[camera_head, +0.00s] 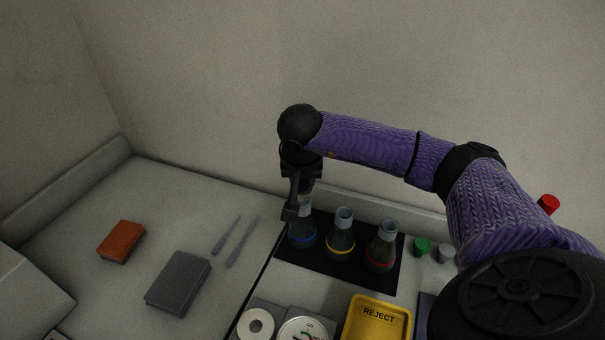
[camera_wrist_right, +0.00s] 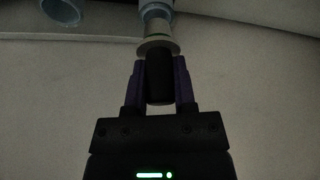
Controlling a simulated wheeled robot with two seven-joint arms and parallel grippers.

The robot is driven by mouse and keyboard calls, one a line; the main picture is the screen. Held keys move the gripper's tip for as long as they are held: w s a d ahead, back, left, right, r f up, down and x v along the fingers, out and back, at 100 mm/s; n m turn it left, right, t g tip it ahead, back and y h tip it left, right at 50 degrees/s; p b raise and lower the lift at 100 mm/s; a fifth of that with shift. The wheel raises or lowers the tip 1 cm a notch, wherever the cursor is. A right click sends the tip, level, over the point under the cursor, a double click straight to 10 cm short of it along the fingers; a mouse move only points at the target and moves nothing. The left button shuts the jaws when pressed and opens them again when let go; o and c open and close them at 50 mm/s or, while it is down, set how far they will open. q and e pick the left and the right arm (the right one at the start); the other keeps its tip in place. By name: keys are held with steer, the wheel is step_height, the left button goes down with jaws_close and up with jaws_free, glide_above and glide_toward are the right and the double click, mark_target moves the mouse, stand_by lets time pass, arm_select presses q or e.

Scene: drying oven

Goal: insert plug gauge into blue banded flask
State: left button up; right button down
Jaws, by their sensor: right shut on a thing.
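The blue banded flask (camera_head: 302,236) stands upright at the left of three flasks in the black rack. My right gripper (camera_head: 292,208) is directly over its mouth and hides part of its neck. In the wrist view my right gripper (camera_wrist_right: 161,85) is shut on the black handle of the plug gauge (camera_wrist_right: 159,75). The gauge's pale collar (camera_wrist_right: 158,46) lies beyond the fingertips, in line with a bluish glass-like rim at the top. I cannot tell whether the gauge's tip is inside the neck. My left gripper is not in view.
The yellow banded flask (camera_head: 341,240) and red banded flask (camera_head: 381,250) stand to the right in the black rack (camera_head: 325,273). A yellow REJECT tray (camera_head: 378,318) is in front. Green (camera_head: 422,246) and grey caps sit at right. An orange block (camera_head: 121,241) and grey block (camera_head: 178,282) lie left.

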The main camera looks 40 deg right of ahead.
steer(key=shift+f+b, duration=0.8)
steer(key=shift+f, duration=0.3)
jaws_free()
stand_by(0.3)
step_height(320, 180, up, 5)
steer(key=p, duration=0.4)
step_height(320, 180, up, 3)
steer(key=p, duration=0.2)
steer(key=shift+r+p, duration=0.1)
steer(key=shift+p, duration=0.2)
